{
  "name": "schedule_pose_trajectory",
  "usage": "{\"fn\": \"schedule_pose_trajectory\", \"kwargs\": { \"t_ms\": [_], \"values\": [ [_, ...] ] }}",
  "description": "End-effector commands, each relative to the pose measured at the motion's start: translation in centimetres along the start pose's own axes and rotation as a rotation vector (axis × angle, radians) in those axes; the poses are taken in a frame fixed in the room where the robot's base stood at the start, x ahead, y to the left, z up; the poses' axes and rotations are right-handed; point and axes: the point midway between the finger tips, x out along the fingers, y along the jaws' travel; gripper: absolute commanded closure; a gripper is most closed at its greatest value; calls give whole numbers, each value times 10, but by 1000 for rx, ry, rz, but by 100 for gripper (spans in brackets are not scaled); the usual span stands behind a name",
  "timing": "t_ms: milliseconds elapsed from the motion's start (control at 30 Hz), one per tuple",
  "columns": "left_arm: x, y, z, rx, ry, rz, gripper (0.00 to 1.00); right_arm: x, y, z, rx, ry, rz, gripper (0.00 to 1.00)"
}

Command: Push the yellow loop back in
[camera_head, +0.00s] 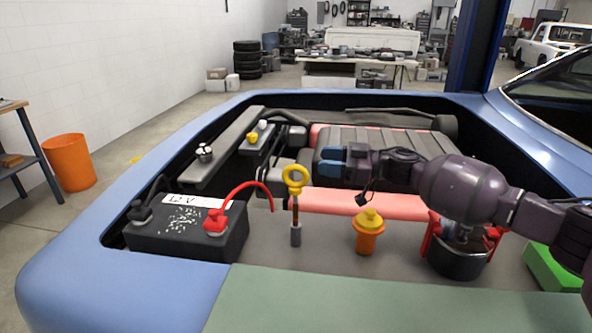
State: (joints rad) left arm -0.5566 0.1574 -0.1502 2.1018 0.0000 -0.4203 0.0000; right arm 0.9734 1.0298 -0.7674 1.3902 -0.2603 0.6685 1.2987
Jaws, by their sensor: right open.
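The yellow loop (295,180) is a ring-shaped handle at the top of a thin upright stem. The stem runs down into a short grey tube (296,236) in the engine bay, and a length of stem shows between handle and tube. My right gripper (332,163) comes in from the right, with blue fingertips pointing left. It is open and looks empty, a little to the right of the loop and slightly above it in the picture. They look apart, though the depth between them is hard to judge. My left gripper is not in view.
A black battery (180,240) with a red cable stands left of the loop. A yellow-orange cap (369,232) and a dark round container (458,262) stand to the right. A grey ribbed engine cover (370,140) lies behind. The blue car body (62,262) edges the bay.

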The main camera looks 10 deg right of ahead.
Motion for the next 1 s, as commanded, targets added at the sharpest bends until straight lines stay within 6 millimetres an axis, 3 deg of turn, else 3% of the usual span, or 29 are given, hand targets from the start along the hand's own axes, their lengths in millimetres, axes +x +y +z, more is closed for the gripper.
{"fn": "schedule_pose_trajectory", "kwargs": {
  "t_ms": [33,167,533,700,1000],
  "values": [
    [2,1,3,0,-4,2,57,0,-2,14,8,-1,0,56],
    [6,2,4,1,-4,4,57,4,-6,33,5,1,-1,56],
    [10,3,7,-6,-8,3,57,62,-6,28,0,1,-1,56],
    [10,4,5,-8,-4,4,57,73,-5,27,0,1,1,56],
    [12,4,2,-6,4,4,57,76,-5,26,0,0,1,56]
  ]
}}
